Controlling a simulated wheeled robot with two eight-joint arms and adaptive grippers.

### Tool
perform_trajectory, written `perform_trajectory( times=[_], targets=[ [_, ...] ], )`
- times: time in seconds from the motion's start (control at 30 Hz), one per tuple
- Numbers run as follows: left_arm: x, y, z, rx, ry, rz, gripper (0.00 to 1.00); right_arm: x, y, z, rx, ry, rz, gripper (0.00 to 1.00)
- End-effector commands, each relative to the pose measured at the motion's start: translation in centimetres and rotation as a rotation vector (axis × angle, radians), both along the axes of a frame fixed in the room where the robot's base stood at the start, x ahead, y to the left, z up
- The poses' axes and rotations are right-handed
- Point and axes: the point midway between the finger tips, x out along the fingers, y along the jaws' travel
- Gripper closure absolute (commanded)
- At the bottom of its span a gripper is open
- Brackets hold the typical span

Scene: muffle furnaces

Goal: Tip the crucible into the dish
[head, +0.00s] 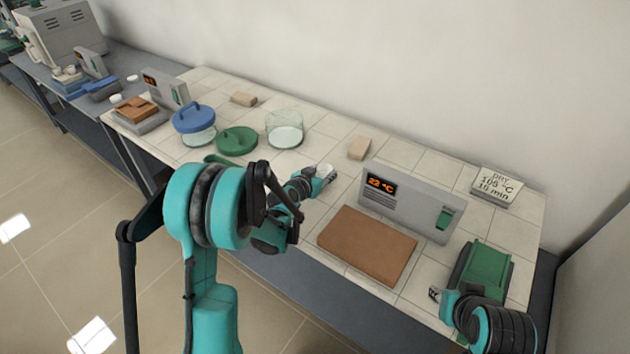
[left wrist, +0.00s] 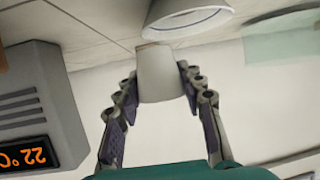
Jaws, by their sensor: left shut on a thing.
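My left gripper (head: 323,174) is over the white tiled bench, in the middle of the head view. In the left wrist view, which is upside down, its two fingers stand on either side of a small white crucible (left wrist: 158,75) and are shut on it. A white round dish (left wrist: 190,17) with a wide rim shows close by the crucible at the picture's top; I cannot tell whether they touch. In the head view the crucible and dish are too small to tell apart. My right gripper (head: 434,294) is at the lower right, its jaws unclear.
A grey unit (head: 410,208) reading 22 °C with a brown plate (head: 367,243) stands to the right. A green box (head: 482,275) is near my right arm. A glass vessel (head: 284,130), a green lid (head: 237,140) and a blue lid (head: 193,118) stand to the left.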

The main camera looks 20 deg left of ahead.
Motion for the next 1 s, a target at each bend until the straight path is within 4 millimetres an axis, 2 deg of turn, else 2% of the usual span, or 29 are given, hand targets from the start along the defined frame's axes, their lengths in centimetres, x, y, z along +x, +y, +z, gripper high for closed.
perform_trajectory(
  times=[0.27, 0.8, 1.0],
  targets=[
    [0.0, 0.0, 0.3, -0.003, 0.001, 0.001, 0.91, 0.0, 0.0, 0.2, 0.0, 0.0, 0.0, 0.69],
    [0.0, 0.0, 4.6, -0.004, 0.001, 0.001, 0.91, 0.0, 0.0, 3.2, 0.0, 0.0, 0.0, 0.69],
    [0.0, 0.0, 5.1, -0.004, 0.001, 0.001, 0.91, 0.0, 0.0, 3.5, 0.0, 0.0, 0.0, 0.69]
  ],
)
